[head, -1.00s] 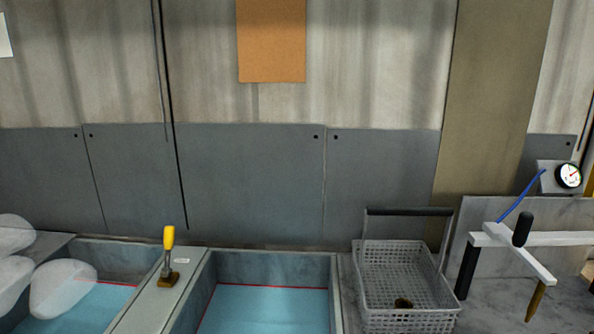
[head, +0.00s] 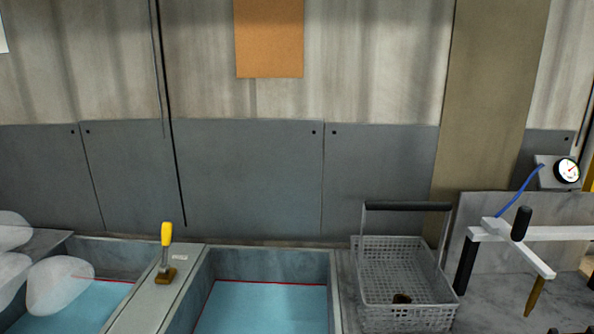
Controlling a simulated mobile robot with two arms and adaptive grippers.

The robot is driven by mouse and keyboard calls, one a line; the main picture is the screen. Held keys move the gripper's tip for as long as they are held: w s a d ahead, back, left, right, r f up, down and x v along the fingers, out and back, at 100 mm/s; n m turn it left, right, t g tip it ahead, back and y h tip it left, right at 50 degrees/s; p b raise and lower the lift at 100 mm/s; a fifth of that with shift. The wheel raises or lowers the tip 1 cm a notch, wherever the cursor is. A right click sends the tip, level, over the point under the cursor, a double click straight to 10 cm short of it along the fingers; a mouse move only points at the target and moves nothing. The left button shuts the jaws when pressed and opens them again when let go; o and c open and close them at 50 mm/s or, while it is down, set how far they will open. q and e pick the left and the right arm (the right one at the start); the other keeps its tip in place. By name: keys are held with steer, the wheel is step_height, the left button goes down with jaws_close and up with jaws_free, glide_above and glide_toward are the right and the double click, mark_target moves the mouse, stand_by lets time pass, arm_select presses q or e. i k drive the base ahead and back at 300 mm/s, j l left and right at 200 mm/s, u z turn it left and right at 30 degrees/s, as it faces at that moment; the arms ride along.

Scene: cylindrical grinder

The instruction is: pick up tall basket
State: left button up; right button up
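A grey perforated basket (head: 403,317) with a raised wire handle and a dark grip bar (head: 408,206) stands upright on the grey counter, right of the middle in the head view. Neither of my grippers is in view, and nothing touches the basket.
Two open tanks with blue liquid (head: 262,310) lie left of the basket, with a yellow-handled lever (head: 167,236) on the divider between them. Pale rounded shapes (head: 60,285) are at the far left. A white frame (head: 512,245) with dark legs and a gauge (head: 567,170) stand at right.

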mark_target(381, 269)
steer(key=u, duration=1.75)
steer(key=z, duration=2.45)
steer(key=l, duration=0.4)
steer(key=i+l, duration=0.1)
steer(key=l, duration=0.3)
steer(key=u, duration=0.05)
